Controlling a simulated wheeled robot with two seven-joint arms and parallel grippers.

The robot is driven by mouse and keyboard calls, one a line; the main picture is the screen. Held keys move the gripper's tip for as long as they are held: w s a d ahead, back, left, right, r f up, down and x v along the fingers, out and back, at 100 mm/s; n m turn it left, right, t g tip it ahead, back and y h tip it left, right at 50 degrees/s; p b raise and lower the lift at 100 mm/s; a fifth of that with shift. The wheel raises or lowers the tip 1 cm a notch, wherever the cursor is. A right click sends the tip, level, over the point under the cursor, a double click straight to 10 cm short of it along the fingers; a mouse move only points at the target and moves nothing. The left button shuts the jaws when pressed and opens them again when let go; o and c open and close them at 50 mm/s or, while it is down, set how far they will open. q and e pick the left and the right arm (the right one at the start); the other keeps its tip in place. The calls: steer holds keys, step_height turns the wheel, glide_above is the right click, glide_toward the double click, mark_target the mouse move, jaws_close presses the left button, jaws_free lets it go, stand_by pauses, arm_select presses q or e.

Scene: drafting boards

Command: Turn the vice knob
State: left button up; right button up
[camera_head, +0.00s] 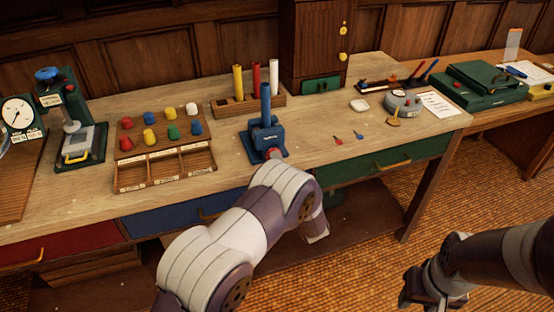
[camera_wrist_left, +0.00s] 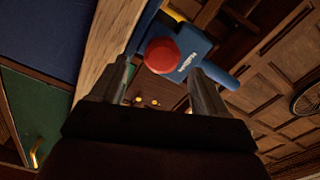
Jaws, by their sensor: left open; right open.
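A blue vice (camera_head: 266,138) stands at the front edge of the workbench, with a blue rod upright in its jaws. Its round red knob (camera_head: 274,154) faces the front and is partly hidden by my left arm. In the left wrist view the red knob (camera_wrist_left: 161,53) shows in front of the blue vice body (camera_wrist_left: 190,55). My left gripper (camera_wrist_left: 160,70) is open, its fingers on either side of the knob's lower part in that view; I cannot tell whether they touch it. My right gripper (camera_head: 428,292) is open and empty, low at the right, away from the bench.
A wooden tray (camera_head: 165,165) with coloured pegs stands left of the vice. A rack (camera_head: 247,105) of coloured rods stands behind it. Small darts (camera_head: 338,139) lie to the right. Blue (camera_head: 175,215) and green (camera_head: 385,160) drawers run under the bench top.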

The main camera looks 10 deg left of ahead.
arm_select(q)
steer(key=v, duration=0.8)
